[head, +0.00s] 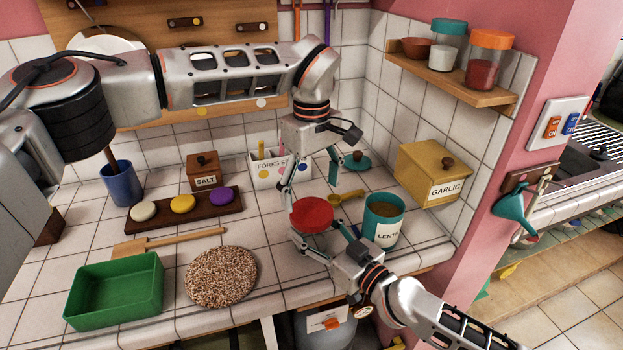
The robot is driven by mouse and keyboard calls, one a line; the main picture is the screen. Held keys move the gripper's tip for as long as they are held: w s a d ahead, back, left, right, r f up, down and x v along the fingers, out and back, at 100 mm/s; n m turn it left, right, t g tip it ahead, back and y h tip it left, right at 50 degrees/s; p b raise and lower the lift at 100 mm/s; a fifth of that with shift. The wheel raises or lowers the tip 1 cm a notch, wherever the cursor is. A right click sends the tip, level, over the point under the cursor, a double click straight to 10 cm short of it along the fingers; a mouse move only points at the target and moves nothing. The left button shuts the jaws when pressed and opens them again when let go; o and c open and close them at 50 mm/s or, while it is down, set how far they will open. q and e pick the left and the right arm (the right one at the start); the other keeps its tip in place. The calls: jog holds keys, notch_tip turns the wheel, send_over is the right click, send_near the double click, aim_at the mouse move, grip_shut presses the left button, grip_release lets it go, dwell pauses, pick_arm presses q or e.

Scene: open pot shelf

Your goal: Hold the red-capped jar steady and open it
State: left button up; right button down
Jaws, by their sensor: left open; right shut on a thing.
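The red-capped jar stands on the tiled counter, and its round red cap (312,215) faces up. The jar's body is mostly hidden by my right gripper and the cap. My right gripper (320,240) comes in from the lower right and is shut on the jar below its cap. My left gripper (309,188) points down from above, open, its fingers spread just above the cap. Whether a left fingertip touches the cap, I cannot tell.
An uncapped teal lentils jar (383,224) stands close right of the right gripper. A yellow scoop (346,197), a teal lid (357,161) and a white forks box (270,170) lie behind. A speckled round mat (221,276) and green tray (116,291) are left.

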aim_at(312, 211)
pick_arm(q)
jog(key=shift+f, duration=2.6)
